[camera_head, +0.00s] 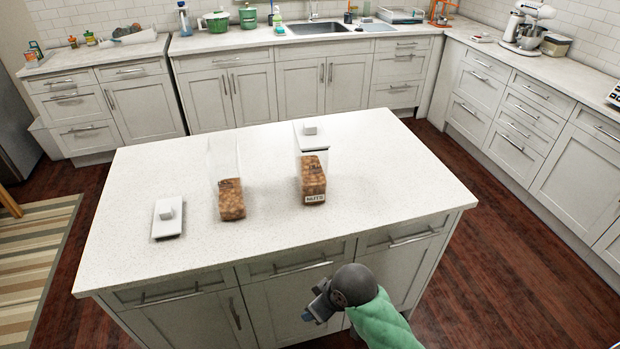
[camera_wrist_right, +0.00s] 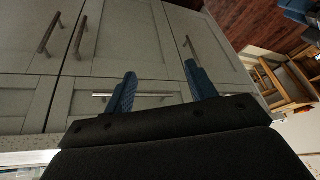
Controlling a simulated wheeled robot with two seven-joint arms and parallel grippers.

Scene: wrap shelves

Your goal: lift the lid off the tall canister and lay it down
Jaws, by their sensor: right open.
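Two clear canisters with brown contents stand upright on the white island. The right canister (camera_head: 313,184) carries a "NUTS" label, and a white lid with a knob (camera_head: 311,139) appears to sit on its top. The left canister (camera_head: 231,199) has no lid on it. Another white knobbed lid (camera_head: 167,219) lies on the island to its left. My right gripper (camera_head: 318,306) is low in front of the island, apart from both canisters. In the right wrist view its blue fingers (camera_wrist_right: 160,77) are spread and empty, facing cabinet fronts. My left gripper is not in view.
The island top (camera_head: 400,190) is bare on its right side and along its front. Its front edge and drawer handles are close to my right gripper. Back counters hold a sink (camera_head: 318,28), green pots and a stand mixer (camera_head: 527,25).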

